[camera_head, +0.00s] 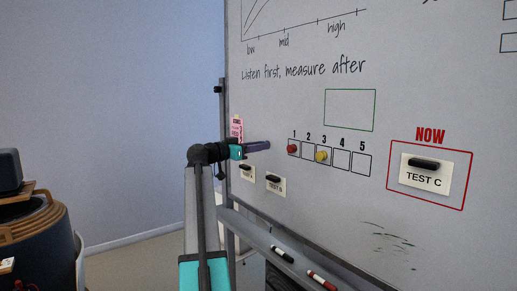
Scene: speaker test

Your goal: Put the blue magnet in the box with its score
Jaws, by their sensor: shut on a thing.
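My gripper (257,147) is in front of the whiteboard, just left of the row of score boxes (345,162) numbered 1 to 5. A red magnet (292,149) sits in box 1 and a yellow magnet (321,156) in box 3. Boxes 2, 4 and 5 look empty. A TEST C card (426,178) with a black bar hangs inside a red frame marked NOW.
The TEST B card (275,186) and another card (247,175) hang below my gripper. A pink-and-white carton shape (237,127) shows behind it. A black marker (282,254) and a red marker (321,280) lie on the ledge. An empty green outline (350,110) is above the boxes.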

